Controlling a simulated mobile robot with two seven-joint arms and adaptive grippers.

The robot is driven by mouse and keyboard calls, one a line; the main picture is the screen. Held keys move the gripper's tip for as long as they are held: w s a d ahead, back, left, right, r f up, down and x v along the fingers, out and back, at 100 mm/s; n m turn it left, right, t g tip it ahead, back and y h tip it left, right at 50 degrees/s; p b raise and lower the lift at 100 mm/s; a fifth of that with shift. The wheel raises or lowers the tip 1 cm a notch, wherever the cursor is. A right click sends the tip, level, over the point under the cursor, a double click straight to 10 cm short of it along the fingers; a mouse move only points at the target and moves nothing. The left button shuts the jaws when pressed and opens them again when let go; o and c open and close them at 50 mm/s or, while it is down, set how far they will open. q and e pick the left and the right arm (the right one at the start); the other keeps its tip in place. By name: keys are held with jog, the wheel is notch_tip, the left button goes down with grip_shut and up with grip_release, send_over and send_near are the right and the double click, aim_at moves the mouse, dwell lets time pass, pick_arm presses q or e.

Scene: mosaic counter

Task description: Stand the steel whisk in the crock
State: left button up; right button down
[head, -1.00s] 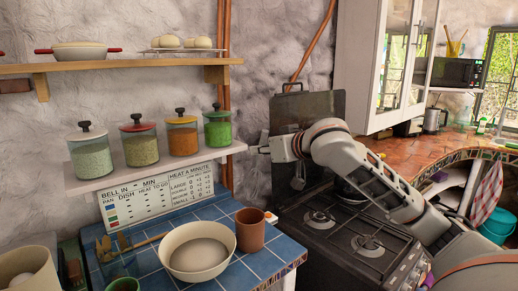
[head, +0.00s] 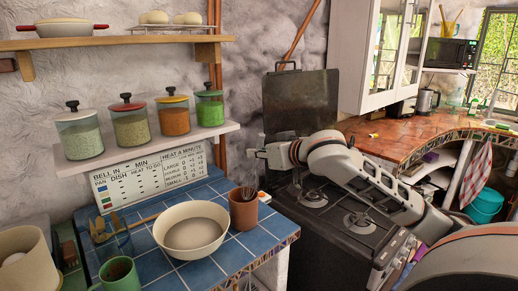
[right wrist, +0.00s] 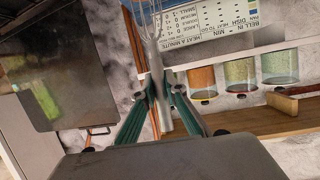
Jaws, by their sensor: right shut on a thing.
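The crock (head: 243,212) is a brown terracotta cup on the blue tiled counter, right of a cream bowl, in the head view. My right gripper (head: 256,152) is above and slightly right of it. In the right wrist view, my right gripper (right wrist: 158,100) is shut on the steel whisk's handle, and the whisk's wires (right wrist: 148,12) run out of the top of the picture. In the head view, dark thin wires (head: 248,190) show at the crock's rim. I cannot tell whether they are inside or behind it. My left gripper is not in view.
The cream bowl (head: 190,230) stands left of the crock. A green cup (head: 119,274) and wooden utensils (head: 104,235) are further left. Lidded jars stand on a low shelf (head: 150,146). The black stove (head: 345,228) lies right of the counter, with an upright dark panel (head: 300,105) behind.

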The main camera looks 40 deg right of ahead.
aim_at(254, 172)
jog(key=shift+w+f+b, duration=0.15)
jog(key=shift+f, duration=0.45)
jog(key=shift+w+f+b, duration=0.15)
jog(key=shift+f, duration=0.4)
jog(key=shift+w+f, duration=0.2)
jog(key=shift+f, duration=0.4)
jog(key=shift+w+f+b, duration=0.2)
jog(key=shift+f+b, duration=0.2)
jog(key=shift+f, duration=0.25)
jog(key=shift+w+a+f, duration=0.1)
jog(key=shift+w+f, duration=0.2)
jog(key=shift+f, duration=0.55)
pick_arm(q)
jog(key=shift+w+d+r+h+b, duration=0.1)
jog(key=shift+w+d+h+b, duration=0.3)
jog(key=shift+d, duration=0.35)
pick_arm(e)
jog(key=shift+w+f, duration=0.1)
jog(key=shift+f, duration=0.25)
